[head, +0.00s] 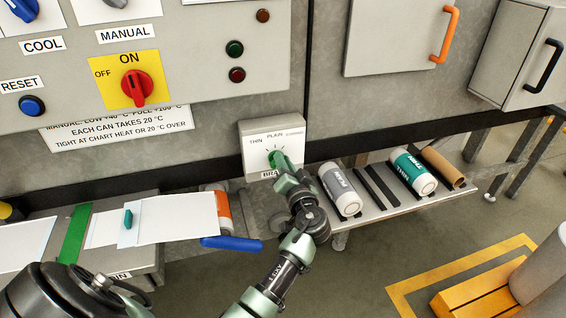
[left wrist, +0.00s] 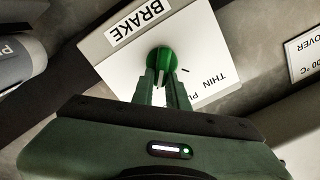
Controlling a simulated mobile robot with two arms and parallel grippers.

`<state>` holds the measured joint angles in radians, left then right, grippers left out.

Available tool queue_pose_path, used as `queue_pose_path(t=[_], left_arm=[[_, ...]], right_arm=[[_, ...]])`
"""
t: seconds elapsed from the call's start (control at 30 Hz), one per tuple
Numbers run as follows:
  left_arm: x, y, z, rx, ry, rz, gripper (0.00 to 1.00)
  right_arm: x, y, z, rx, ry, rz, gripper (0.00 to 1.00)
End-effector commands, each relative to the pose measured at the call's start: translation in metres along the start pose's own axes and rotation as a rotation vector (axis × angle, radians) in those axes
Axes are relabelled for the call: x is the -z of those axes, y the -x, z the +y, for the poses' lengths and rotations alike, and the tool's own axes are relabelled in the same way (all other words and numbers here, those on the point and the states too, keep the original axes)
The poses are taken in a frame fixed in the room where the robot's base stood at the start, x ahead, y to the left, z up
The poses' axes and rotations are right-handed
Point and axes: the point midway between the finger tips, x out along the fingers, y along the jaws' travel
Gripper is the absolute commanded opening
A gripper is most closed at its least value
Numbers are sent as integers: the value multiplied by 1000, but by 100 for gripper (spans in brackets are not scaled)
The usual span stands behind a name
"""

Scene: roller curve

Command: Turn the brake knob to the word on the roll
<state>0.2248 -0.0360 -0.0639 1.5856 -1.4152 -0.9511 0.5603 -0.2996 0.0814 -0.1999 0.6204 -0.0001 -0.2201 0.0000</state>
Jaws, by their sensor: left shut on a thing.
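The brake plate (head: 258,140) is a pale box on the grey machine front, with the words THIN, PLAIN and a third, unreadable word around its green knob (left wrist: 158,58). My left gripper (head: 284,163) is shut on the knob, one finger on each side in the left wrist view (left wrist: 163,85). The fingers partly cover the knob and the word BRAKE in the head view; which word the knob points to I cannot tell. A white roll with an orange band (head: 223,208) sits at the right end of the paper sheet; its word is not readable. My right gripper is not in view.
A grey-banded roll (head: 338,187), a teal-banded roll (head: 412,170) and a brown tube (head: 442,166) lie on the shelf (head: 392,207) at the right. A blue handle (head: 232,242) sticks out below the orange-banded roll. A red ON/OFF switch (head: 136,86) is at upper left.

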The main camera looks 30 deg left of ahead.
Motion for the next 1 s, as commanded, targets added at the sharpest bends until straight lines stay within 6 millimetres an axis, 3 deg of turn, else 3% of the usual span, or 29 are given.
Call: queue_pose_path(t=[0.27, 0.3, 0.33, 0.37, 0.73, 1.0], left_arm=[[-1, 0, 1, -1, -5, 0, 0], [-1, 0, 1, -1, -5, 0, 26], [-1, 0, 1, -1, -4, 0, 34], [-1, 0, 1, -1, -4, 0, 36], [-1, 6, 1, -2, -1, 1, 36], [-3, 49, 3, -4, 0, 0, 36]], right_arm=[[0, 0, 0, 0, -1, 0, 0], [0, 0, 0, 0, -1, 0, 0], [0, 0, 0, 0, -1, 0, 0], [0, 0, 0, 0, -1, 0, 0], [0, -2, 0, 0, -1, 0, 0], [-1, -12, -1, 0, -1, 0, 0]])
